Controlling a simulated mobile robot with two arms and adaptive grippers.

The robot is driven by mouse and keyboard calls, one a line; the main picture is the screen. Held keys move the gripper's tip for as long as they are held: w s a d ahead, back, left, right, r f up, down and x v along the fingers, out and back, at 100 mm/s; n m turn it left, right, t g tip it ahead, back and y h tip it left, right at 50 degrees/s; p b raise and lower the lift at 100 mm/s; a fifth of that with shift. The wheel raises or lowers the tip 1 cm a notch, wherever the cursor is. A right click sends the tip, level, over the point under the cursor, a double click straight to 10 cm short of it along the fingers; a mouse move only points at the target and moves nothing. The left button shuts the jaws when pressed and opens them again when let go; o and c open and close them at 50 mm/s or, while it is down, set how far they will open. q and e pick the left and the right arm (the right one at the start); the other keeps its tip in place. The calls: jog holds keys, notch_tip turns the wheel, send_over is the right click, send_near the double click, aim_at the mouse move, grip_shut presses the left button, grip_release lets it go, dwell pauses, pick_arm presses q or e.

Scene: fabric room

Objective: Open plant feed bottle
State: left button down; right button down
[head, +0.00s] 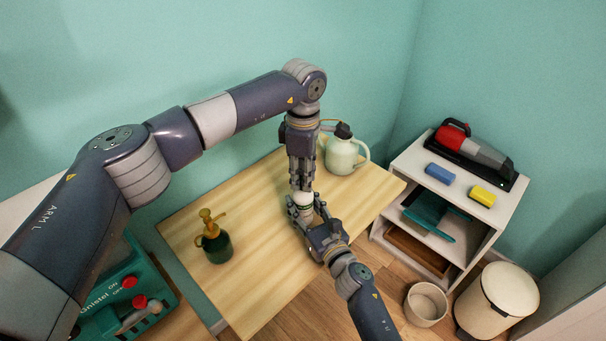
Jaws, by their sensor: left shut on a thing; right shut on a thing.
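The plant feed bottle (303,201) is a small pale bottle with a dark green part, upright over the middle of the wooden table (262,190). My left gripper (301,186) points straight down from above and is shut on the bottle's top, which its fingers mostly hide. My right gripper (305,211) reaches in from the lower right and is shut around the bottle's body. The fingers hide much of the bottle. I cannot tell whether the cap is loose or whether the base touches the table.
A dark green sprayer (217,247) stands left on the table, and a pale green jug (342,154) stands at the back right. A white shelf (408,165) with a handheld vacuum (474,146) and sponges is to the right. The table front is clear.

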pick_arm(q)
jog(key=n, duration=0.3)
jog(key=shift+n, duration=0.4)
jog(key=n, duration=1.2)
jog(key=shift+n, duration=0.3)
jog(key=n, duration=0.5)
jog(key=shift+w+r, duration=0.1)
jog(key=n, duration=0.7)
jog(key=shift+n, duration=0.3)
jog(key=n, duration=0.5)
